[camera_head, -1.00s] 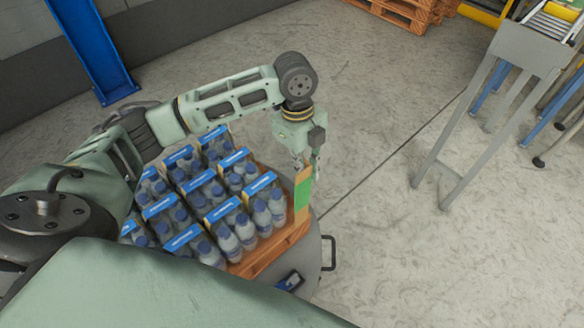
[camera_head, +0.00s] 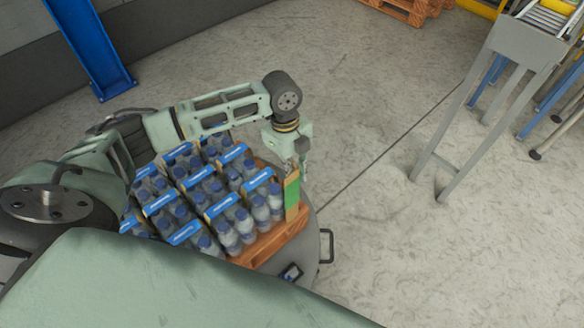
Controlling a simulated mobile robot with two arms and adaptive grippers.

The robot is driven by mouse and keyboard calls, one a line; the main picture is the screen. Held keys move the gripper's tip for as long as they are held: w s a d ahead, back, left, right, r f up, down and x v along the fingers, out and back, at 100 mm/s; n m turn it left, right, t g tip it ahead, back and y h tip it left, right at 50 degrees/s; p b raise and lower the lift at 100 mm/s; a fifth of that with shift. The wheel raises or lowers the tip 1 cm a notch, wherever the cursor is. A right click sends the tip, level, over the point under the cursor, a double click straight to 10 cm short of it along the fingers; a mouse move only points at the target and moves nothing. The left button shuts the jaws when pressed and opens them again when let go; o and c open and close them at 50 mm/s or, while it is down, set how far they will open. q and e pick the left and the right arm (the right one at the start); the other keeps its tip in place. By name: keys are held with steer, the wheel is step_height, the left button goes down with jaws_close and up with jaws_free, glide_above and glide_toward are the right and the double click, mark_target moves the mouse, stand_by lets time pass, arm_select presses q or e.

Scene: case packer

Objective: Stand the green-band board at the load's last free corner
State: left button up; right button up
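The green-band board (camera_head: 292,194) is a narrow tan upright strip with a green band around its middle. It stands against or very close to the right corner of the load of bottle packs (camera_head: 243,222), above the orange-brown pallet (camera_head: 268,243). I cannot tell whether its lower end touches the pallet. My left gripper (camera_head: 299,166) is at the board's top end, with its fingers appearing shut on it. The fingertips are small and partly hidden. The load is several blue-labelled packs of bottles. My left arm hides part of its far left side. My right gripper is out of view.
The pallet rests on a round grey base (camera_head: 309,255) with a dark handle (camera_head: 327,246). A grey metal stand (camera_head: 520,45) and conveyor are at the right. A blue post (camera_head: 92,45) stands at upper left. The floor right of the load is clear.

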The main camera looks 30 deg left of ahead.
arm_select(q)
steer(key=o, duration=0.4)
steer(key=shift+r, duration=0.1)
steer(key=r, duration=0.4)
steer(key=a+r+b, duration=0.1)
steer(key=r, duration=0.3)
steer(key=r+b, duration=0.1)
steer(key=r, duration=0.3)
steer(key=shift+w+a, duration=0.3)
steer(key=shift+w, duration=0.05)
steer(key=shift+f, duration=0.1)
